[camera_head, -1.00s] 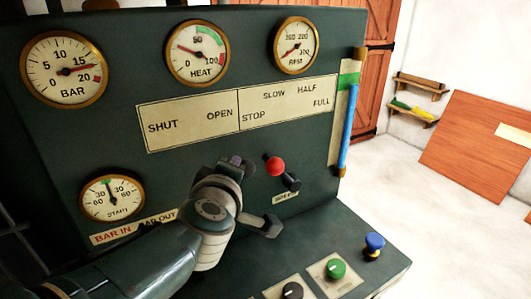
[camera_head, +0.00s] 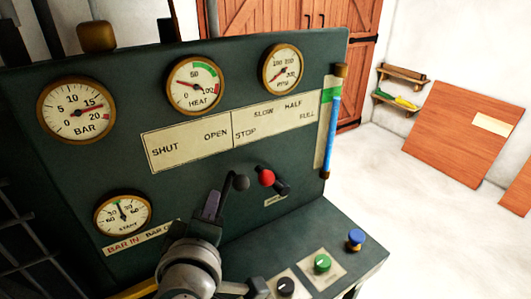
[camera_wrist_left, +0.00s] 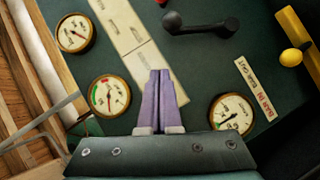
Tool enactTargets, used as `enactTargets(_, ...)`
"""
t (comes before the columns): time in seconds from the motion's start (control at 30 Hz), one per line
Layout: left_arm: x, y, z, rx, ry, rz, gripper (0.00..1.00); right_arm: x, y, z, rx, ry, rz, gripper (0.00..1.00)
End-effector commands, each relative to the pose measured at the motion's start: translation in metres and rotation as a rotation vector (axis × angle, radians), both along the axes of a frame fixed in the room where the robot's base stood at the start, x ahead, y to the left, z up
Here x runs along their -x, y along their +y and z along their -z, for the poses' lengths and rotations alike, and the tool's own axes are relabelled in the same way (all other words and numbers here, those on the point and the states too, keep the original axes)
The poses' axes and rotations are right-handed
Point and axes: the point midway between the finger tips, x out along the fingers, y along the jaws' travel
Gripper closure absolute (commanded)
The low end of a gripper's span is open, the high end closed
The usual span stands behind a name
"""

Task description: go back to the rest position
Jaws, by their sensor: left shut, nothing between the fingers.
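My left gripper (camera_head: 213,203) is shut and empty, its purple fingers pressed together in front of the dark green control panel (camera_head: 90,165). In the left wrist view the closed fingers (camera_wrist_left: 160,74) point over the panel face, and nothing is between them. A black-knobbed lever (camera_head: 240,182) is just to the right of the fingertips in the head view. It also shows in the left wrist view (camera_wrist_left: 203,24), apart from the fingers. A red-knobbed lever (camera_head: 267,178) is further right. My right gripper is not in view.
Round gauges, including the BAR gauge (camera_head: 76,109), are set in the panel. A sloping desk below bears a green knob (camera_head: 322,263), a black knob (camera_head: 286,287) and a blue button (camera_head: 355,239). A blue-filled tube (camera_head: 333,125) runs down the panel's right edge. Open floor lies to the right.

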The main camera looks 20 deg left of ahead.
Motion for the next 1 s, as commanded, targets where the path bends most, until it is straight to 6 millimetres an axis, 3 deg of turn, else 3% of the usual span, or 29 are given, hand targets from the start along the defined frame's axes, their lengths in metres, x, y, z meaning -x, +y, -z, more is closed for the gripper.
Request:
enactTargets(0.17,-0.001,-0.004,-0.003,-0.015,0.001,0.041,1.00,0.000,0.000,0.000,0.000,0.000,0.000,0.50)
enactTargets(0.37,0.006,-0.041,-0.020,-0.172,0.066,0.398,1.00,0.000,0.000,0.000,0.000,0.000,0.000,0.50)
enactTargets(0.5,0.046,-0.070,-0.021,-0.382,0.223,0.737,1.00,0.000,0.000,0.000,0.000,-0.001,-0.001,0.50)
enactTargets(0.63,0.101,-0.073,-0.016,-0.578,0.432,0.978,1.00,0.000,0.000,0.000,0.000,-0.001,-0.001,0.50)
enactTargets(0.8,0.170,-0.049,-0.019,-0.763,0.709,1.153,1.00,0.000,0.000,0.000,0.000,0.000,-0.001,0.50)
enactTargets(1.0,0.243,-0.009,-0.040,-0.887,1.014,1.242,1.00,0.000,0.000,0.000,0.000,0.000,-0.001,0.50)
